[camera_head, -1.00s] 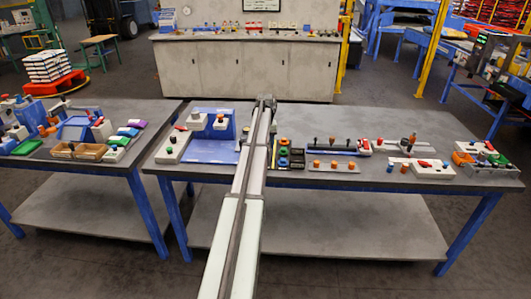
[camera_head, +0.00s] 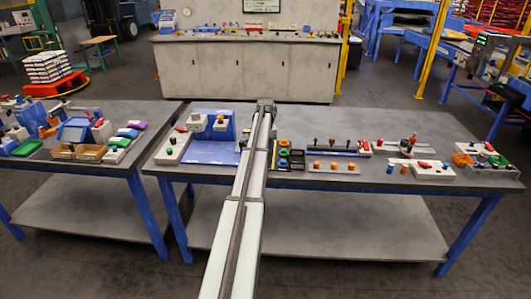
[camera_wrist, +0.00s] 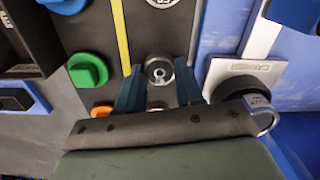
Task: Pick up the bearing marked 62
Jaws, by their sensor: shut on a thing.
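In the wrist view, a small grey metal ring-shaped bearing (camera_wrist: 158,67) with a dark centre sits between the two blue fingers of my gripper (camera_wrist: 158,82). The fingers are closed on its sides. I cannot read a number on it. In the head view, my gripper (camera_head: 266,106) is at the far end of my arm, over the back part of the grey workbench (camera_head: 350,117). The bearing cannot be made out there.
In the wrist view, a green knob (camera_wrist: 88,70) and an orange piece (camera_wrist: 102,110) lie left of the fingers. A white labelled plate (camera_wrist: 231,72) is at the right, close to the right finger. In the head view, a blue stand (camera_head: 209,151) is left of my arm.

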